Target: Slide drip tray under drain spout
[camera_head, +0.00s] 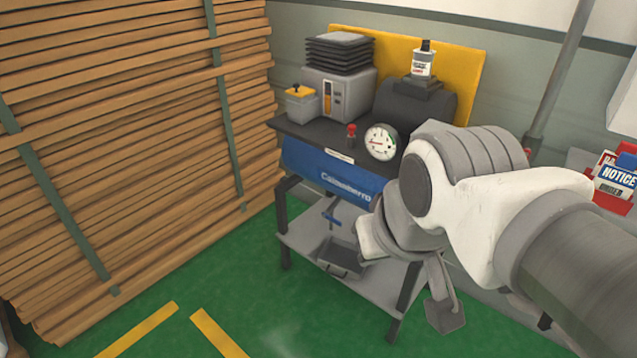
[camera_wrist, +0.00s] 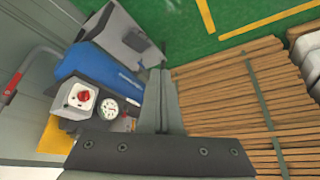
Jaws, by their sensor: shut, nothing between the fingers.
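A dark, shallow drip tray (camera_head: 341,255) rests on the grey lower shelf of the stand, below the blue tank. A small blue valve handle (camera_head: 332,218), apparently at the drain spout, shows under the tank above the tray; the spout opening is too small to make out. My gripper (camera_head: 363,243) is shut and empty. It appears just right of the tray in the head view; I cannot tell whether they touch. In the wrist view, my gripper's fingers (camera_wrist: 158,76) are together, and a dark shape beyond them is probably the tray (camera_wrist: 134,40).
The blue compressor tank (camera_head: 325,170) and stand legs surround the shelf (camera_head: 377,287). A stack of wooden boards (camera_head: 130,120) stands on the left. Green floor (camera_head: 265,265) with yellow lines is clear in front. A pressure gauge (camera_head: 381,142) is on the compressor's front.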

